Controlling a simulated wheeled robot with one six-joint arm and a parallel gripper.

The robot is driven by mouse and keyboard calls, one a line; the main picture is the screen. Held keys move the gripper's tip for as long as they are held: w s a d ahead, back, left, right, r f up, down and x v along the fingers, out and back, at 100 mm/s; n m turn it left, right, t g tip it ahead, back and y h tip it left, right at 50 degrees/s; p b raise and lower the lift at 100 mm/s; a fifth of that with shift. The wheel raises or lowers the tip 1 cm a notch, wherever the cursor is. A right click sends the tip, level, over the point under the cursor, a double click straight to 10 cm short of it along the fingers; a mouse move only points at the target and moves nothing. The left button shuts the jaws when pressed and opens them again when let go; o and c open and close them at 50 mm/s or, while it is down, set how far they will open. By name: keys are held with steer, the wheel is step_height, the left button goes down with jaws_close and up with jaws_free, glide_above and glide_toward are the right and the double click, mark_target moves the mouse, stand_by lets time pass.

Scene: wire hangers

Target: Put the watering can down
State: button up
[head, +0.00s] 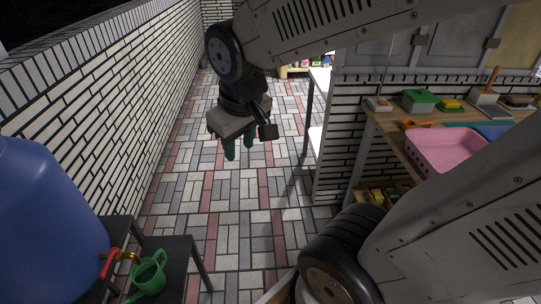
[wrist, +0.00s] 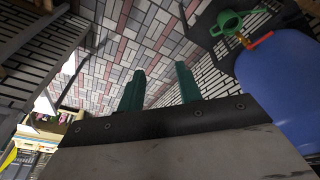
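The green watering can (head: 149,275) stands on a low dark table (head: 178,252) at the lower left of the head view, beneath or beside the tap of the blue barrel. It also shows at the top right of the wrist view (wrist: 230,22). My gripper (head: 239,150) is in mid-air over the tiled floor, up and to the right of the can and well apart from it. In the wrist view its two dark green fingers (wrist: 160,85) are apart with only floor tiles between them.
The blue barrel (head: 45,215) with a red-handled tap (head: 110,263) stands left of the can. A white brick wall runs along the left. At the right, a wooden workbench (head: 385,128) holds a pink tray (head: 450,150) and small items. The tiled floor between is clear.

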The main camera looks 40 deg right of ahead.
steer(key=s+a+r+g, duration=0.1)
steer(key=s+r, duration=0.2)
steer(key=s, duration=0.7)
steer(key=shift+s+m+g+y, duration=0.15)
steer(key=shift+m+g+y, duration=0.15)
steer(key=shift+m+y, duration=0.1)
